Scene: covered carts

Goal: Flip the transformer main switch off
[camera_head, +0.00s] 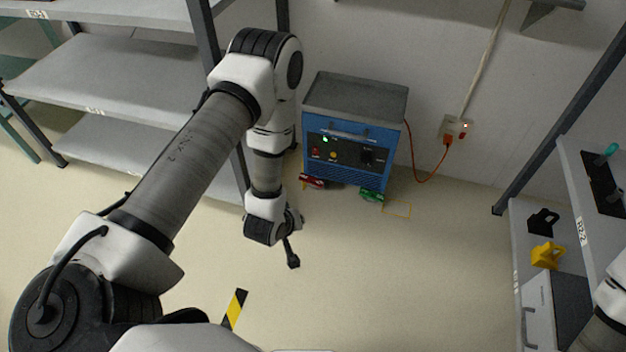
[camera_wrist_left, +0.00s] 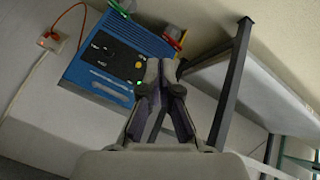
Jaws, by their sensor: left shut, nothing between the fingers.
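The blue transformer box (camera_head: 345,180) with a grey top stands on the floor against the wall. Its dark front panel has a lit green lamp (camera_head: 325,139), a red control (camera_head: 315,152), a yellow knob (camera_head: 333,155) and a black switch-like part (camera_head: 368,157). I cannot tell the switch position. The box also shows tilted in the left wrist view (camera_wrist_left: 84,74). My left gripper (camera_head: 293,262) is shut and empty, in front of the box and to its lower left, apart from it. Its fingertips also show in the left wrist view (camera_wrist_left: 160,68). My right gripper is out of view.
An orange cord (camera_head: 412,165) runs from the box to a wall outlet (camera_head: 457,127) with a red light. A red clamp (camera_head: 312,181) and green clamp (camera_head: 371,195) lie at the box's foot. Shelves (camera_head: 120,75) stand left, another shelf unit (camera_head: 590,215) right. Floor between is clear.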

